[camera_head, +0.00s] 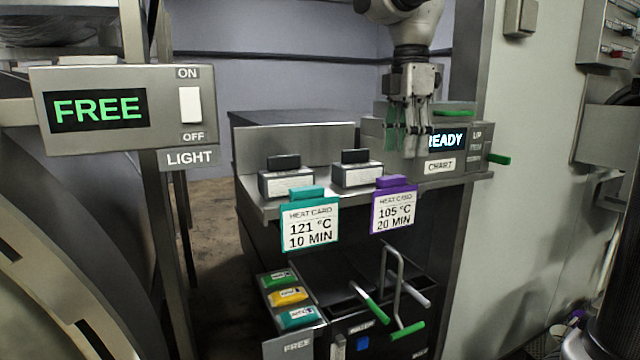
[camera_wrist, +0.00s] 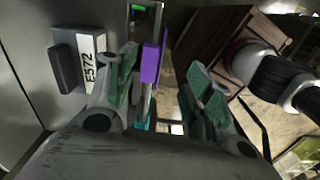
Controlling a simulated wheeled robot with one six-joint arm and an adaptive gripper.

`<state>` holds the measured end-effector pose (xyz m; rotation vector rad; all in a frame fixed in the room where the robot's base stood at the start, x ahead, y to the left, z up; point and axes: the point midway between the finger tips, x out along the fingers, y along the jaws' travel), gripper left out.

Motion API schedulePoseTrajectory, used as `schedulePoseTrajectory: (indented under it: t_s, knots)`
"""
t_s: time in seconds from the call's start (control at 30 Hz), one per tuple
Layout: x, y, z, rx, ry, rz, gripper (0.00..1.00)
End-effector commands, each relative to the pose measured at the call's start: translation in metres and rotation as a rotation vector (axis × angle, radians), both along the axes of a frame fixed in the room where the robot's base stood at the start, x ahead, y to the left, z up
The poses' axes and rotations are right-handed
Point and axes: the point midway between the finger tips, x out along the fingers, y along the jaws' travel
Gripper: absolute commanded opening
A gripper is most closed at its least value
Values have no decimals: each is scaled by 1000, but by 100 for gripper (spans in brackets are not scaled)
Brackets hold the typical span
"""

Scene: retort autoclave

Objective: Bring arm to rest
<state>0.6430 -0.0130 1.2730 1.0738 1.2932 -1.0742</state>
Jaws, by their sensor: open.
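My gripper (camera_head: 408,140) hangs pointing down in front of the chart unit (camera_head: 440,165), whose lit screen reads READY and is partly covered by a finger. In the wrist view my gripper (camera_wrist: 160,85) has its green-padded fingers spread apart with nothing held between them. A purple heat card (camera_head: 394,208), marked 105 °C 20 MIN, hangs at the shelf's front edge. Its purple edge also shows beyond the fingers in the wrist view (camera_wrist: 151,62). A teal heat card (camera_head: 309,222), marked 121 °C 10 MIN, hangs to its left.
Two small labelled blocks (camera_head: 286,178) (camera_head: 357,172) stand on the metal shelf (camera_head: 262,203). Below are a rack of coloured packs (camera_head: 288,296) and green-tipped levers (camera_head: 408,331). A light switch panel (camera_head: 125,108) reading FREE stands at left. A green knob (camera_head: 498,159) sticks out at right.

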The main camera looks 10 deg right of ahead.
Motion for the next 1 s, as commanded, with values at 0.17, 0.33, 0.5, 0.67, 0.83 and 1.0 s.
schedulePoseTrajectory:
  t_s: [0.17, 0.33, 0.5, 0.67, 0.83, 1.0]
  knots:
    - [-59, -60, -31, 57, -104, -537, 52]
    - [-124, -107, -85, 167, -206, -1150, 52]
    - [-167, -129, -133, 276, -260, -1569, 52]
    - [-182, -135, -152, 324, -273, -1725, 52]
    - [-182, -135, -153, 328, -273, -1739, 52]
    - [-182, -135, -153, 326, -273, -1736, 52]
